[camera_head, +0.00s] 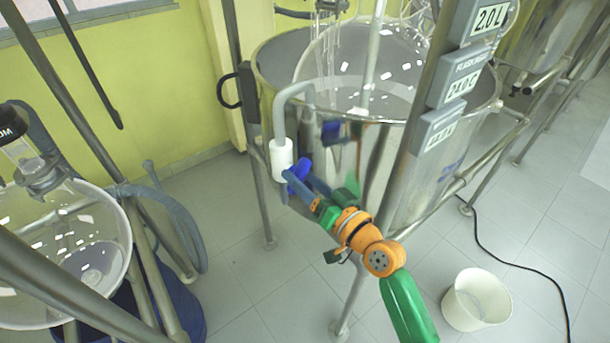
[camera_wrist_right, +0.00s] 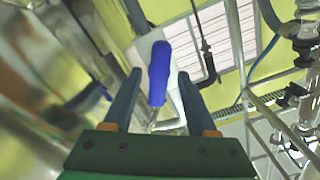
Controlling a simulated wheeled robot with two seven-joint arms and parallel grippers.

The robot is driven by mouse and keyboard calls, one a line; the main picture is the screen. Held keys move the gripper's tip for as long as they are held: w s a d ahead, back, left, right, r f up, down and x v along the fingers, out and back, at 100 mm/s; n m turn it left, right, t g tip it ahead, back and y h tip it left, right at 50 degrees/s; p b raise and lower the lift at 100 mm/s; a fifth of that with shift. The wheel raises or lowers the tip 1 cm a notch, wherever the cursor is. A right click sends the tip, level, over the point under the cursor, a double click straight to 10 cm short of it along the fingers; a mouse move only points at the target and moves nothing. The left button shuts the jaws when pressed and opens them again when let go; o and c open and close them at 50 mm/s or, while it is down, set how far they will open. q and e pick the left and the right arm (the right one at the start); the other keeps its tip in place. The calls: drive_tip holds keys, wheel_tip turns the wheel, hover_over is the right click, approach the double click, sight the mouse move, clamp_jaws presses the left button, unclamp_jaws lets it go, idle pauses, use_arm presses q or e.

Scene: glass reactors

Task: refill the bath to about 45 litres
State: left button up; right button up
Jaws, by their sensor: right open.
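The bath (camera_head: 385,165) is a wide steel vessel around a large clear glass flask (camera_head: 360,70). A grey bent spout pipe (camera_head: 280,105) hooks over its left rim, with a white valve body (camera_head: 282,158) below. The valve's blue lever (camera_head: 299,171) also shows in the right wrist view (camera_wrist_right: 160,70). My right gripper (camera_head: 303,182) is open at the lever. In the right wrist view the lever stands between its two fingers, with gaps visible on both sides. Display boxes (camera_head: 462,77) on the post read 2.0 L and about 21.0 C; the lowest is unreadable.
Steel frame posts (camera_head: 262,190) stand around the bath. A white bucket (camera_head: 477,300) and a black cable (camera_head: 520,265) are on the tiled floor at right. Another glass vessel (camera_head: 75,250) with a grey hose (camera_head: 180,215) stands at left. Floor between them is clear.

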drive_tip(key=shift+w+f, duration=0.1)
drive_tip(key=shift+w, duration=0.05)
drive_tip(key=shift+d, duration=0.1)
clamp_jaws()
drive_tip(key=shift+m, duration=0.4)
drive_tip(key=m+p, duration=0.1)
drive_tip(key=m, duration=0.3)
drive_tip(key=shift+m+p, duration=0.3)
drive_tip(key=shift+m, duration=0.1)
drive_tip(key=m+p, duration=0.1)
drive_tip(key=m, duration=0.5)
drive_tip(key=shift+m, duration=0.3)
unclamp_jaws()
